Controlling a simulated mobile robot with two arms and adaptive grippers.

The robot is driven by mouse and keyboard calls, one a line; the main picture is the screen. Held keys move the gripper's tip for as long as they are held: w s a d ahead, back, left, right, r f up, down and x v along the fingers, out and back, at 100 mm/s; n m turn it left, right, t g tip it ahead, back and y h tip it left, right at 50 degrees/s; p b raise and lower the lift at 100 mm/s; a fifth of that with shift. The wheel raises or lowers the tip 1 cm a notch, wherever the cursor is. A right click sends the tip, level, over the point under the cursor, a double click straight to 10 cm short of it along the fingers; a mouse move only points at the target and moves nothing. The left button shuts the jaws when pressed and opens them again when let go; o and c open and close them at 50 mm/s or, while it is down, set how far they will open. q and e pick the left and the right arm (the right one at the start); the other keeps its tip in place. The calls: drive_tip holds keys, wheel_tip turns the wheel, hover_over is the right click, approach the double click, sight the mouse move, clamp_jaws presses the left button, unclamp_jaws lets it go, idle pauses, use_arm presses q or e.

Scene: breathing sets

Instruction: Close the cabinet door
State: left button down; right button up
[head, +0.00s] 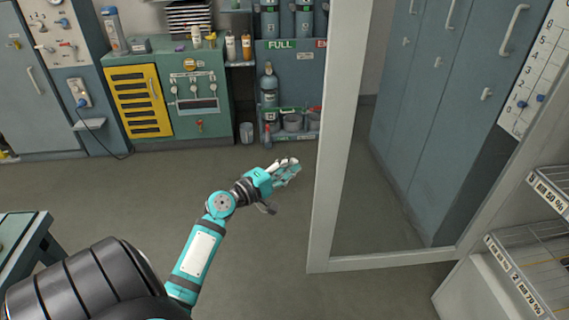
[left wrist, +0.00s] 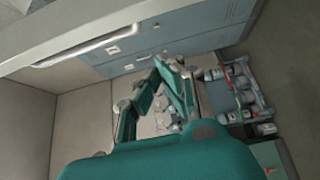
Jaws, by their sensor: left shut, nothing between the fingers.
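The cabinet door (head: 324,170) is a clear pane in a pale grey frame, and it stands open in the middle right of the head view. Its lower rail runs right towards the cabinet (head: 460,290), which has wire shelves. My left gripper (head: 287,170) is left of the door's frame edge, apart from it in the picture; how near it is in depth I cannot tell. Its fingers are shut and empty. In the left wrist view, the gripper (left wrist: 165,95) shows its fingers close together. My right gripper is in neither view.
Grey-green lockers (head: 425,90) show through the pane. A green cabinet with a yellow panel (head: 140,100) and a gas-bottle rack (head: 290,70) stand at the back. A table corner (head: 25,235) is at the left. The floor (head: 270,240) around my arm is clear.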

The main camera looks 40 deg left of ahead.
use_arm(q)
drive_tip(key=w+d+p, duration=0.2)
drive_tip(key=w+d, duration=0.1)
drive_tip(key=shift+d, duration=0.25)
idle(0.5)
